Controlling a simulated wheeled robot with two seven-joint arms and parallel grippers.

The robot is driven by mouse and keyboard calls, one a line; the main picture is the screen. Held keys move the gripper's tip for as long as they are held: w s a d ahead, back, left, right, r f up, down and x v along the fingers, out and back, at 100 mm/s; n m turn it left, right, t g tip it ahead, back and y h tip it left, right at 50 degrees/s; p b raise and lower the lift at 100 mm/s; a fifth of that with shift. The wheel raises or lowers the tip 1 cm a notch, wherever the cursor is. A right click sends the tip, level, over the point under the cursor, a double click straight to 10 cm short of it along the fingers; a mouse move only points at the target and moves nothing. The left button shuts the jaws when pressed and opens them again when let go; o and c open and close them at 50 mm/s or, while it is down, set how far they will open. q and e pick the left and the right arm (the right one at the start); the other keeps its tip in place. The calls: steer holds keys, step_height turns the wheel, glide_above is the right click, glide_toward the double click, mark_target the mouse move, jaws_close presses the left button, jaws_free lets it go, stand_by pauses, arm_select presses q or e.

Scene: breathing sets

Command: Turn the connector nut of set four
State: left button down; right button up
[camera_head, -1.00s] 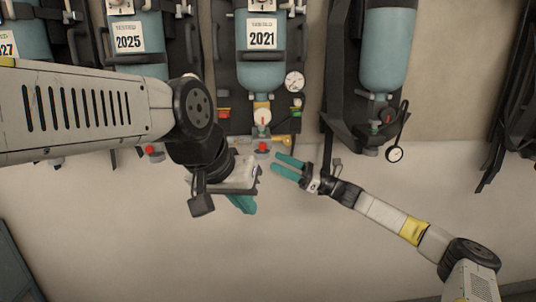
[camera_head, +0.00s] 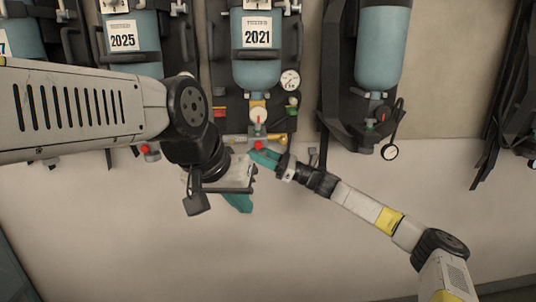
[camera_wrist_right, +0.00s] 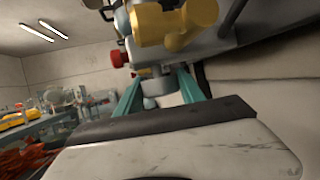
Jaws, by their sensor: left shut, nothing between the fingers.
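The breathing set labelled 2021 (camera_head: 257,68) hangs on the wall at the top middle in the head view. No set number shows. The wrist view shows the red knob (camera_wrist_right: 118,58), a yellow fitting (camera_wrist_right: 165,25) and a grey round connector part (camera_wrist_right: 158,88). My right gripper (camera_head: 264,158) is open, its teal fingers on either side of this grey part; contact cannot be told. My left gripper (camera_head: 240,203) is shut and empty, below and left of the right one, partly hidden by its wrist.
My left arm covers part of the left side. The wall below the sets is bare.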

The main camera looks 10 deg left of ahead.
steer(key=c, duration=0.4)
steer(key=shift+o, duration=0.2)
steer(key=shift+m+t, duration=0.3)
steer(key=shift+t, duration=0.3)
